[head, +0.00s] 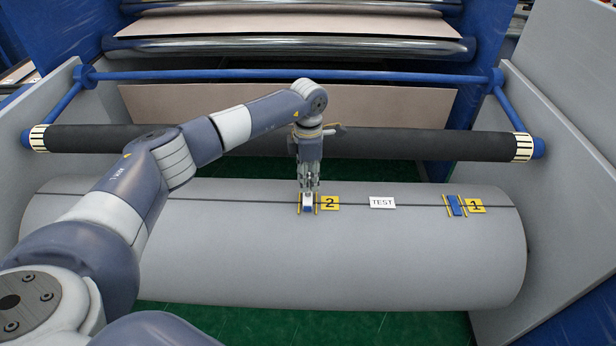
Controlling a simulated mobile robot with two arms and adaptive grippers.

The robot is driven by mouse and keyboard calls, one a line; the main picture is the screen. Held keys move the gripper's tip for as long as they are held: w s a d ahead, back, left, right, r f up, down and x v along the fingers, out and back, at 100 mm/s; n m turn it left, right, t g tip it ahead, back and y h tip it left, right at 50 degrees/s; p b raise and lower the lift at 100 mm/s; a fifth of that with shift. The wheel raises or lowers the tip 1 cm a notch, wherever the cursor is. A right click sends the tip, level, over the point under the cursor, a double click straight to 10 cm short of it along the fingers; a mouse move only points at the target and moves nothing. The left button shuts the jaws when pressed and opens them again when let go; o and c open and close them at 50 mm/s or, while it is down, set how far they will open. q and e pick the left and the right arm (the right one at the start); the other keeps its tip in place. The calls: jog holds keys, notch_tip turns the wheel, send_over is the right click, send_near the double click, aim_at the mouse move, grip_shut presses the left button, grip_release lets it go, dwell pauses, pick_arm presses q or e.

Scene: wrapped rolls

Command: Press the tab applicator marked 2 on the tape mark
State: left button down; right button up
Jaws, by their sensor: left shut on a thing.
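A large grey wrapped roll (300,255) lies across the view with a dark line of tape (190,199) along its top. The yellow label 2 (330,203) is on the roll near the middle. Just left of it is a small white and blue tab applicator (308,203) between yellow strips, at the dark line. My left gripper (308,190) points down from above and is shut on the applicator's top. Contact between applicator and roll is too small to tell. A blue piece (456,205) between yellow strips sits beside the yellow label 1 (477,206) at the right.
A white TEST label (382,202) lies between the two numbered labels. A black bar (400,143) on blue arms runs behind the roll, close behind my left wrist. Grey side plates (575,190) stand at both ends. Green floor (400,325) shows in front.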

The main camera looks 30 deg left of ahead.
pick_arm(q)
jog(key=shift+f, duration=0.35)
jog(key=shift+s+d+f+b, duration=0.1)
jog(key=shift+s+f+b, duration=0.1)
jog(key=shift+b, duration=0.15)
dwell(1.1)
jog(key=shift+w+r+p, duration=0.2)
jog(key=shift+r+p, duration=0.45)
jog(key=shift+r, duration=0.25)
jog(key=shift+r+p, duration=1.9)
jog(key=shift+r, duration=1.35)
